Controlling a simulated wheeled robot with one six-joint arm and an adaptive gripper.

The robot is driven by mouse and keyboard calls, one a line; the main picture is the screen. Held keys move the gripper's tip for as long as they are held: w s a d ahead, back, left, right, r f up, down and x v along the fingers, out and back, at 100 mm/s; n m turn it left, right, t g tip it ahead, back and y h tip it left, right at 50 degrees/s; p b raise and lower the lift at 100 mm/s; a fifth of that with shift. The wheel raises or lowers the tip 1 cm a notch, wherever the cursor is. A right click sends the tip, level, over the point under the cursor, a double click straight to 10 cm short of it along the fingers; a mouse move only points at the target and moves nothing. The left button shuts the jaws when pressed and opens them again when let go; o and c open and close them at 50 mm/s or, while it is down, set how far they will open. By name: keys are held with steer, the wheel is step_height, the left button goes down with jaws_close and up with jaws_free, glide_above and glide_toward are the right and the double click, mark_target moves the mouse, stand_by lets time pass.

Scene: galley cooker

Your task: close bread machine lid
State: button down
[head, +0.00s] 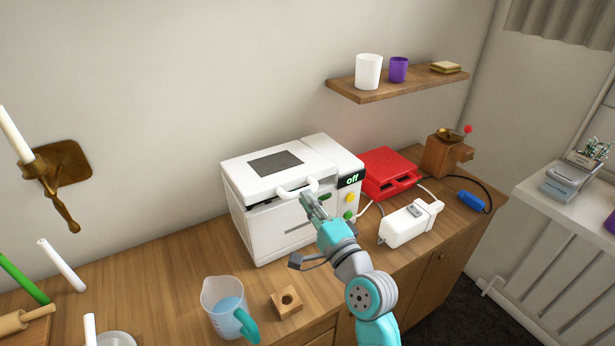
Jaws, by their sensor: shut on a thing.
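The white bread machine (262,235) stands on the wooden counter, with a display reading "off" and coloured buttons on its right front. Its lid (246,174) has a grey window and a white handle at the front edge. The lid looks nearly flat, with a dark gap under its front edge. My gripper (311,199) is at the lid's front, touching the right end of the handle (290,190). It is shut on the handle; the fingertips are small and partly hidden against it.
A measuring jug (222,300) and a wooden block (286,303) stand in front of the machine. A red appliance (388,172), a white appliance (409,224) and a wooden grinder (444,152) stand to the right. A shelf (372,95) with cups hangs above.

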steer(key=f, duration=0.3)
steer(key=shift+w+a+f, duration=0.3)
steer(key=shift+f, duration=0.1)
steer(key=c, duration=1.4)
jaws_free()
steer(key=shift+w+a+f, duration=0.2)
steer(key=shift+o, duration=0.2)
steer(key=shift+w+a+f, duration=0.15)
steer(key=shift+w+f, duration=0.05)
steer(key=shift+s, duration=0.1)
steer(key=v, duration=1.2)
steer(key=shift+r, duration=0.4)
steer(key=shift+d, duration=0.2)
